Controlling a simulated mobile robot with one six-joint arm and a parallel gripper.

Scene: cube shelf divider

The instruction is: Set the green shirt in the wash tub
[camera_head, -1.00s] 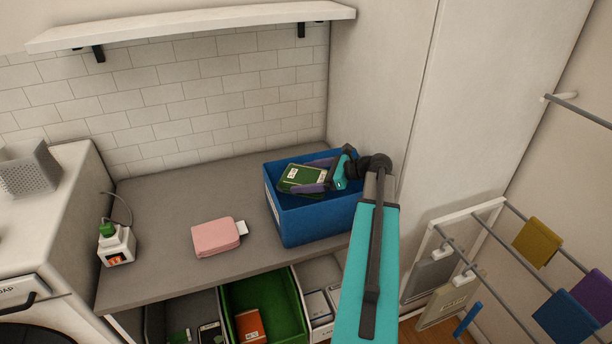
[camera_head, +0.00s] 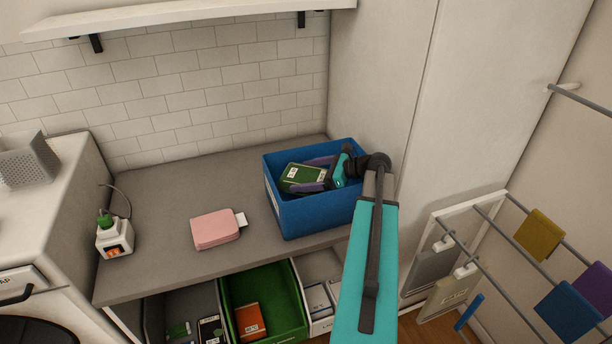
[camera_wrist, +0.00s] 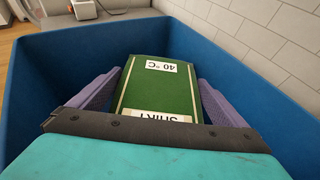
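The green shirt (camera_head: 303,177) is a flat folded green block with white labels, inside the blue wash tub (camera_head: 322,215) on the counter's right side. In the wrist view the shirt (camera_wrist: 160,92) lies between my gripper's two purple fingers, with a "40 °C" label at its far end. My gripper (camera_head: 308,175) reaches into the tub from the right, and its fingers sit against the shirt's two sides. The tub's blue walls (camera_wrist: 50,75) surround it. The shirt's underside and the tub floor below it are hidden.
A pink folded item (camera_head: 216,230) lies on the grey counter (camera_head: 165,205), left of the tub. Open bins, one green (camera_head: 285,312), are below the counter. A drying rack (camera_head: 495,235) stands at right.

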